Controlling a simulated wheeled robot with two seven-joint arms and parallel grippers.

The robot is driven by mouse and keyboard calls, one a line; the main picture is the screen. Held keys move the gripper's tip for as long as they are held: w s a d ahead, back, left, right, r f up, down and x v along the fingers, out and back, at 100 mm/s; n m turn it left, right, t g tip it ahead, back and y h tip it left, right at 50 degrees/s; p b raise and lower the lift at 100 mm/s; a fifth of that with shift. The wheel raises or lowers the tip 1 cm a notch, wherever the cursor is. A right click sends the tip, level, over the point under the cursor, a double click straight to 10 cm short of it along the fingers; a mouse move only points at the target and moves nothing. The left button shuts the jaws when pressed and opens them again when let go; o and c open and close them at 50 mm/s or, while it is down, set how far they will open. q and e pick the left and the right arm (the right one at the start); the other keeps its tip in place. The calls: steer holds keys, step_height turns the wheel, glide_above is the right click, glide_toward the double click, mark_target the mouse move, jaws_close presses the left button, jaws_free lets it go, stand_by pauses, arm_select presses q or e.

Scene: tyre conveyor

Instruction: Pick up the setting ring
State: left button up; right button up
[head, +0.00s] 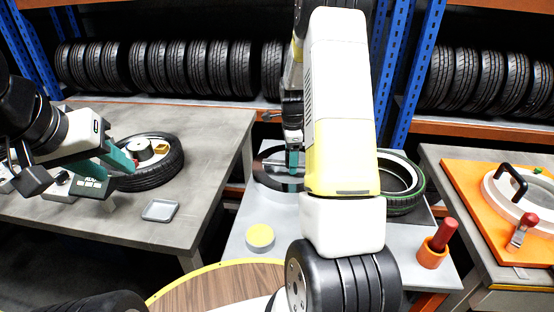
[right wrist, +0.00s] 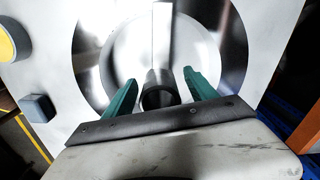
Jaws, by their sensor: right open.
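A wide, shiny dark ring (head: 262,180) lies flat on the grey table, partly hidden by my right arm. The right wrist view shows the ring (right wrist: 92,50) around a pale disc area. A small dark hollow cylinder (right wrist: 158,92) stands inside it, between my fingers; I cannot tell which of the two is the setting ring. My right gripper (right wrist: 161,92) is open, its teal fingers on either side of the cylinder with gaps visible. It also shows above the ring in the head view (head: 292,163). My left gripper (head: 106,162) appears open beside a tyre on the left table.
A tyre (head: 160,172) and a small grey tray (head: 160,210) are on the left table. An orange board (head: 470,195) lies right.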

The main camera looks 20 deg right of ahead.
step_height(320, 180, down, 3)
steer(key=shift+d+f, duration=0.1)
steer(key=shift+f, duration=0.1)
steer(key=shift+c, duration=0.3)
jaws_close()
steer(key=shift+r, duration=0.1)
